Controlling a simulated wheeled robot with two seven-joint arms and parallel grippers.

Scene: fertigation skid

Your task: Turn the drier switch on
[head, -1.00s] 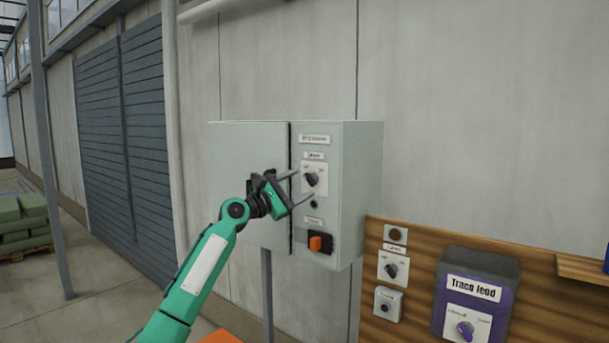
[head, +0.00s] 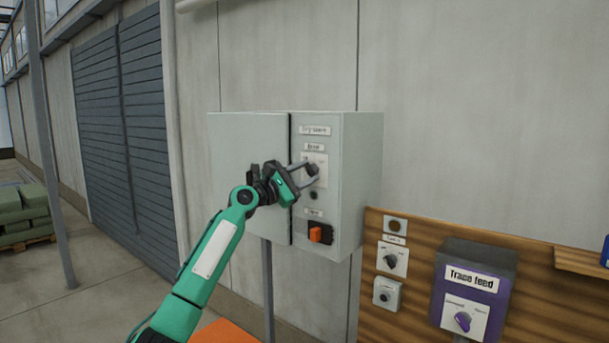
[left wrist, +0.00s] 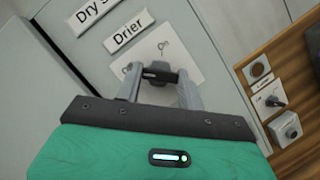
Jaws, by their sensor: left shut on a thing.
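The drier switch is a black rotary knob (head: 312,169) on a white plate, on the front of a grey cabinet (head: 362,180). In the left wrist view the knob (left wrist: 158,72) sits under the "Drier" label (left wrist: 129,30), and the plate (left wrist: 126,66) has markings on both sides of the knob. My left gripper (head: 311,174) has its fingers on both sides of the knob and is shut on it; it also shows in the left wrist view (left wrist: 160,85). The gripper's fingers hide part of the plate. My right gripper is not in view.
Below the drier knob are a dark round indicator (head: 314,195) and an orange switch (head: 316,234). To the right, a wooden board (head: 420,250) carries a small knob (head: 390,261) and a purple "Trace feed" box (head: 478,258). Pallet sacks (head: 24,214) stand far left.

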